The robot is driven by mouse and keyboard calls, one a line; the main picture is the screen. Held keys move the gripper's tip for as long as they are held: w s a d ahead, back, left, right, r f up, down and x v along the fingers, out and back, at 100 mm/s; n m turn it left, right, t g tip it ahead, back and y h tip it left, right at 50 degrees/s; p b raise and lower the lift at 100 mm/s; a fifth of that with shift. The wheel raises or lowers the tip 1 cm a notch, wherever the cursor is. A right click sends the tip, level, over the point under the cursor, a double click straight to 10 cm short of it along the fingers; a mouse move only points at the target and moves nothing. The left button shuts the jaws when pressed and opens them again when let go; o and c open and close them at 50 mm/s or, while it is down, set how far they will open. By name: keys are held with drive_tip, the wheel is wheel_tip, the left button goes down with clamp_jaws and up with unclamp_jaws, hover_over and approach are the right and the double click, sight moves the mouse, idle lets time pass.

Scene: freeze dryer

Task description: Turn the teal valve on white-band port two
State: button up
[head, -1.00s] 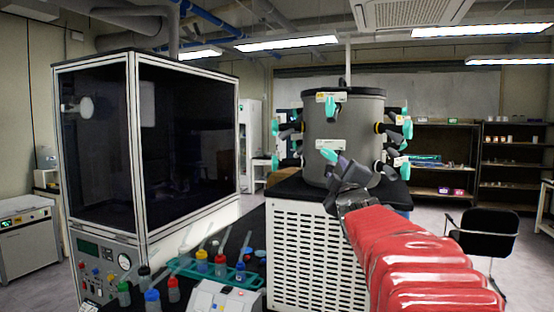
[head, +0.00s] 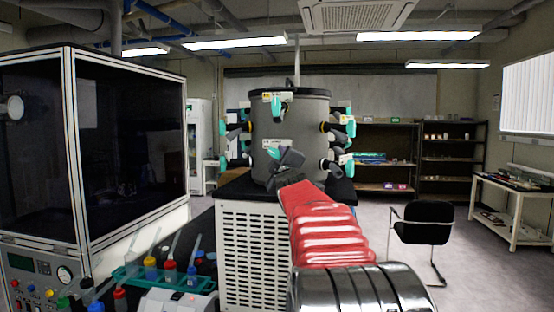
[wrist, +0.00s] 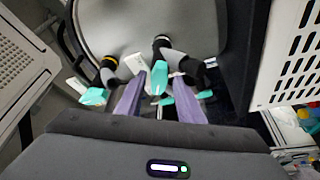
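The grey drum (head: 300,110) of the freeze dryer carries black ports with teal valves around its side. One teal valve (head: 273,153) shows at the drum's lower front, beside the tip of my gripper (head: 288,158). In the wrist view the purple fingers of my gripper (wrist: 160,90) stand apart, with a teal valve (wrist: 159,78) showing between them; I cannot tell whether they touch it. A yellow-banded port (wrist: 107,66) is at the left there. A port with a pale band (wrist: 206,63) is at the right. Port numbers are not readable.
The drum stands on a white cabinet with vents (head: 250,245). A glass-fronted chamber (head: 125,140) stands at left. A teal rack (head: 190,283) with bottles is in front. A black chair (head: 425,225) is at right, with open floor around it.

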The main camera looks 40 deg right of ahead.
drive_tip(key=shift+w, duration=0.1)
clamp_jaws()
idle(0.7)
